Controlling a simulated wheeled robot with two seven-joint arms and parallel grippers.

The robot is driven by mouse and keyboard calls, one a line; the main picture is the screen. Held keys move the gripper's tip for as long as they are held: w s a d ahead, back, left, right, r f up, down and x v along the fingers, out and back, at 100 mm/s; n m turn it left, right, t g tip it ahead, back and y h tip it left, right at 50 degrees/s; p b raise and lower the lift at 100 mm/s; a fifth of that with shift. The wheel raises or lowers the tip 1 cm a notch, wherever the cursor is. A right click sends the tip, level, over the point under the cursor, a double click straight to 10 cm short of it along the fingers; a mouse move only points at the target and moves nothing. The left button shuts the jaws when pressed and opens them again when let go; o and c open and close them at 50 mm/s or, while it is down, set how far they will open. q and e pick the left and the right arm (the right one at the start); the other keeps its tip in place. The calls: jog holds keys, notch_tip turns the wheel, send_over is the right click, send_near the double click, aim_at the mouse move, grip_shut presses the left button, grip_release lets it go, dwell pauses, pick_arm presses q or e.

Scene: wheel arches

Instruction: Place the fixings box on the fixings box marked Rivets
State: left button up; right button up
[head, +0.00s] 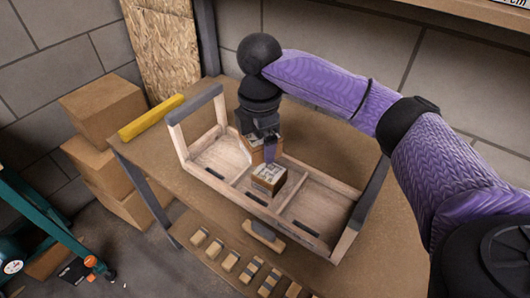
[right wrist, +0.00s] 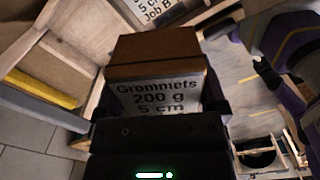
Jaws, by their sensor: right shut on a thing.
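My right gripper (head: 266,145) is shut on a brown fixings box (head: 256,142), over the wooden tote (head: 315,212). In the right wrist view this fixings box (right wrist: 155,85) sits between the fingers, and its label reads "Grommets 200 g 5 cm". A second box (head: 268,178) with a pale label stands in the middle part of the tote, just in front of the held box. In the right wrist view a partly cut-off label (right wrist: 158,12) reads "5 cm Job B"; the word Rivets cannot be read. My left gripper is not in view.
The tote has raised ends and low dividers on a brown table (head: 140,150). A yellow bar (head: 152,117) lies at the left table edge. Several small blocks (head: 230,261) line a lower surface in front. Cardboard boxes (head: 100,108) are stacked on the left.

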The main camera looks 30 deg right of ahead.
jog(key=n, duration=0.1)
jog(key=d+n, duration=0.1)
jog(key=w+d+r+n, duration=0.1)
jog(key=n, duration=0.1)
jog(key=shift+d+p, duration=0.15)
jog(key=shift+p, duration=0.2)
jog(key=shift+d+n, duration=0.25)
jog(key=shift+n, duration=0.25)
jog(key=shift+w+d+f, duration=0.1)
jog(key=shift+f, duration=0.25)
jog(key=b, duration=0.2)
send_over(270, 171)
jog(key=shift+n, duration=0.3)
notch_tip(270, 171, down, 4)
jog(key=shift+f, duration=0.1)
notch_tip(270, 171, down, 5)
jog(key=shift+b, duration=1)
jog(key=shift+f, duration=0.3)
jog(key=shift+r, duration=0.15)
jog(key=o, duration=1.1)
notch_tip(270, 171, up, 12)
jog(key=p, duration=0.5)
jog(key=shift+r, duration=0.1)
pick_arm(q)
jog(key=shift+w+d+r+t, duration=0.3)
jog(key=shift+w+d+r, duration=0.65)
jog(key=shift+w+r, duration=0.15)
